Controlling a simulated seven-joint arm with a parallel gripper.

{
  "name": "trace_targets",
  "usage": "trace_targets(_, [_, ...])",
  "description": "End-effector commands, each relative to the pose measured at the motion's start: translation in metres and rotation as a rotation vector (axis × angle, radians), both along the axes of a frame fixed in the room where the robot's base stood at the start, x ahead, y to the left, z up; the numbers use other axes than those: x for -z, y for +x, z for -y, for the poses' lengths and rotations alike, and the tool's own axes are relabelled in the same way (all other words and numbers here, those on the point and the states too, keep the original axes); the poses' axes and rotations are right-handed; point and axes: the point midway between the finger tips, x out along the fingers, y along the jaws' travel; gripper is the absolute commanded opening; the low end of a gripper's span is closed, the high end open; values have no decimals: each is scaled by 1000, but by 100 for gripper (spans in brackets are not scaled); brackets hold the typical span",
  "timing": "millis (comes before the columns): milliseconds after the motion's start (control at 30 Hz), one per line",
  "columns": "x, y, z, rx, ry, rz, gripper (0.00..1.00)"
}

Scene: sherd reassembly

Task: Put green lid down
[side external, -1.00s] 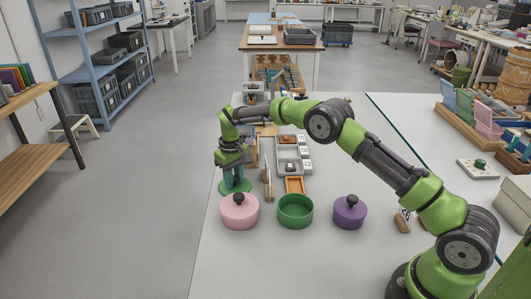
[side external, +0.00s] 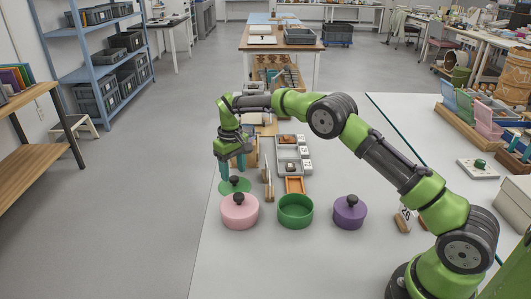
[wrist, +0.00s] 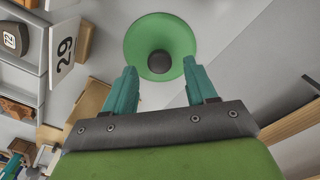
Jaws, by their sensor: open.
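The green lid (side external: 228,187) with a dark knob lies on the table near its left edge, behind the pink pot. My gripper (side external: 233,164) is open and empty just above it. In the wrist view the lid (wrist: 161,24) is a green disc with its dark round knob (wrist: 159,62), beyond the open fingertips of my gripper (wrist: 159,78). The green pot (side external: 295,212) stands without a lid between the pink lidded pot (side external: 239,213) and the purple lidded pot (side external: 350,213).
An upright plate with a wooden base (side external: 267,182) stands right of the lid. The table in front of the pots is clear.

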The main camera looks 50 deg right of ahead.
Motion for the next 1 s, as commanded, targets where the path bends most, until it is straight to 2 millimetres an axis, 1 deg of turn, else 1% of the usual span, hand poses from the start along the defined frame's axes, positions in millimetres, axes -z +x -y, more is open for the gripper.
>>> trace_targets(33, [-14, 1, 0, -1, 0, 6, 57])
trace_targets(200, [-50, 1, -1, 0, 0, 5, 57])
trace_targets(300, [-67, 0, -1, 0, -1, 4, 57])
trace_targets(533, [-91, -1, 0, 1, 1, 6, 57])
trace_targets(567, [-96, -3, 0, 3, 3, 11, 57])
trace_targets(633, [-112, -8, 0, 11, 11, 31, 57])
trace_targets(667, [-121, -12, 0, 16, 15, 41, 57])
trace_targets(767, [-157, -32, 1, 39, 35, 92, 57])
trace_targets(800, [-172, -44, 1, 50, 46, 116, 57])
trace_targets(867, [-193, -63, 0, 68, 63, 151, 57])
trace_targets(900, [-205, -76, -1, 81, 75, 177, 57])
trace_targets(967, [-221, -98, -2, 99, 92, 212, 57])
trace_targets(1000, [-230, -114, -3, 112, 103, 238, 57])
